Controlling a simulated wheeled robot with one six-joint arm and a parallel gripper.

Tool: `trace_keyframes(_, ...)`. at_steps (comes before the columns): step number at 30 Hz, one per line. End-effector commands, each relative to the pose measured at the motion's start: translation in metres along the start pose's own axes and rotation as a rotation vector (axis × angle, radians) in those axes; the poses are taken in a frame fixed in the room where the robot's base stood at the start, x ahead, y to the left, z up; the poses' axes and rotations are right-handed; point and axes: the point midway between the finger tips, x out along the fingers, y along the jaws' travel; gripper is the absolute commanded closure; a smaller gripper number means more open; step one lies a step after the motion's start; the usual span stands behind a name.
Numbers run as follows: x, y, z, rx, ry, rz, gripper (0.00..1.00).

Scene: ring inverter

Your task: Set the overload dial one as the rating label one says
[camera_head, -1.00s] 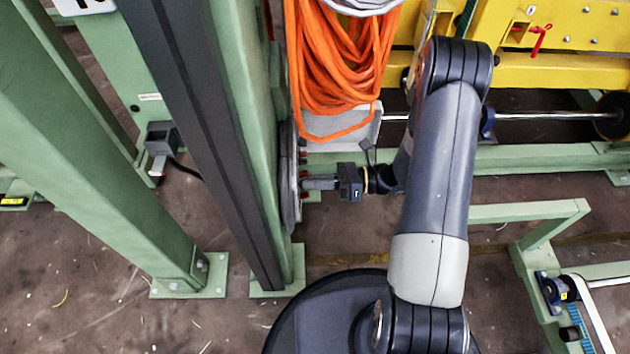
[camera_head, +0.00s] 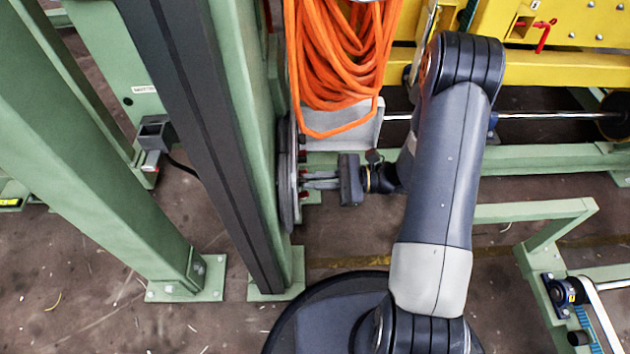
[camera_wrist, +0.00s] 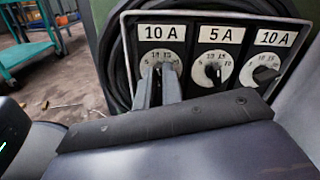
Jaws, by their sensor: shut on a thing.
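In the wrist view, a panel (camera_wrist: 187,50) carries three round grey dials in a row under white rating labels. The left label (camera_wrist: 162,31) reads 10 A. My gripper (camera_wrist: 158,72) is shut on the knob of the left dial (camera_wrist: 147,64) below that label. The fingers hide the knob and its pointer, so its setting cannot be read. Scale numbers 10 and 15 show above the fingers. In the head view, my gripper (camera_head: 304,180) reaches left to the side of a green post; the dial faces are not visible there.
The middle dial (camera_wrist: 226,71) stands under a 5 A label (camera_wrist: 221,35), the right dial (camera_wrist: 260,88) under another 10 A label (camera_wrist: 275,38). A dark cable loop (camera_wrist: 112,62) surrounds the panel. An orange cable coil (camera_head: 340,60) hangs above my gripper in the head view.

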Motion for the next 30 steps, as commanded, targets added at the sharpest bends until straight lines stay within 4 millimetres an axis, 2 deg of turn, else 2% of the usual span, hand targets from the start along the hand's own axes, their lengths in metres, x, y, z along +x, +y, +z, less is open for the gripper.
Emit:
trace_keyframes(18, -0.0001, 0.0006, -0.0006, -0.042, 0.001, 0.001, 1.00)
trace_keyframes(19, -0.0001, 0.0006, -0.0006, -0.042, 0.001, 0.001, 0.91)
trace_keyframes(24, -0.0001, 0.0005, -0.0004, -0.042, 0.001, 0.000, 0.77)
trace_keyframes(27, -0.0001, 0.0004, -0.0003, -0.042, 0.001, 0.000, 0.70)
trace_keyframes(30, 0.0000, 0.0004, -0.0002, -0.042, 0.000, 0.000, 0.70)
